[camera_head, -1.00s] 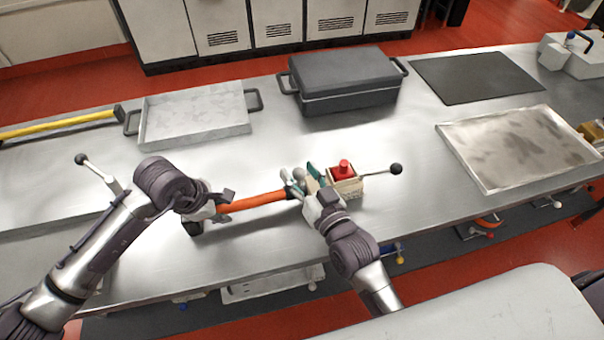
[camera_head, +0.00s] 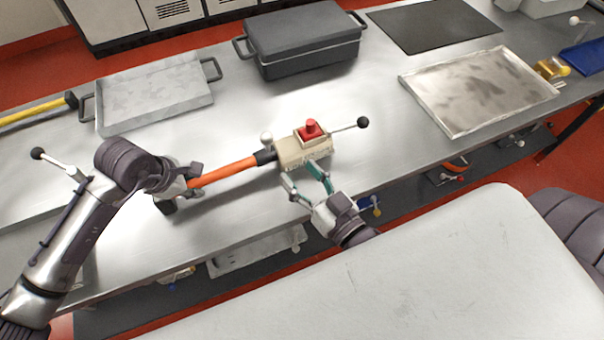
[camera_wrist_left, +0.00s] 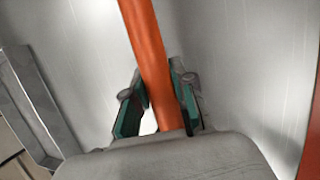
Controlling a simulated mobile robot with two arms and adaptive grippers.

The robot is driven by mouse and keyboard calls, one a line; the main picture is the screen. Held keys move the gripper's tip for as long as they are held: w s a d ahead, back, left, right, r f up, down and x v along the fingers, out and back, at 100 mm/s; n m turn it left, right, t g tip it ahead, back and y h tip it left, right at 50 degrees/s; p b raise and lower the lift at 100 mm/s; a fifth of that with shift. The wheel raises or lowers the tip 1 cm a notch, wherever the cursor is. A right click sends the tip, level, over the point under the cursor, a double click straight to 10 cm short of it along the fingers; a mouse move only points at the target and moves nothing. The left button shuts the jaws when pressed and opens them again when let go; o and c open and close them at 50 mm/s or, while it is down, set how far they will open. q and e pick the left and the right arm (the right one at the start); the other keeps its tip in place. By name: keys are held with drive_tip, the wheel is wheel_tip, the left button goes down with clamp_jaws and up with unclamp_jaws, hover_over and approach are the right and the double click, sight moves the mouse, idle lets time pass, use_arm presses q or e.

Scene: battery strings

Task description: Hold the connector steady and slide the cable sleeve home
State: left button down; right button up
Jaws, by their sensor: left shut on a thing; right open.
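An orange cable (camera_head: 228,173) with a black end sleeve (camera_head: 265,157) runs to a beige connector box (camera_head: 292,153) with a red knob (camera_head: 311,129) on top and a black-balled lever. The sleeve's end meets the box's left side; how far it is in cannot be told. My left gripper (camera_head: 192,181) is shut on the cable, left of the box; in the left wrist view the cable (camera_wrist_left: 150,60) passes between its green-padded fingers (camera_wrist_left: 155,110). My right gripper (camera_head: 308,186) is open and empty, just in front of the box, fingers pointing toward it.
A shallow metal tray (camera_head: 102,118) and a dark lidded case (camera_head: 305,60) stand behind on the steel bench. A black mat (camera_head: 435,25) and a flat metal tray (camera_head: 432,112) lie to the right. A yellow-handled bar (camera_head: 32,112) lies far left. Bare bench surrounds the cable.

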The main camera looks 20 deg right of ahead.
use_arm(q)
drive_tip(key=shift+s+a+f, duration=0.1)
drive_tip(key=shift+s+f, duration=0.15)
drive_tip(key=shift+f, duration=0.15)
drive_tip(key=c, duration=1.3)
unclamp_jaws()
drive_tip(key=o, duration=0.4)
drive_tip(key=shift+w, duration=0.15)
drive_tip(key=shift+r, duration=0.2)
drive_tip(key=shift+r, duration=0.25)
drive_tip(key=v, duration=1.1)
drive_tip(key=shift+a+r, duration=0.1)
drive_tip(key=shift+r, duration=0.1)
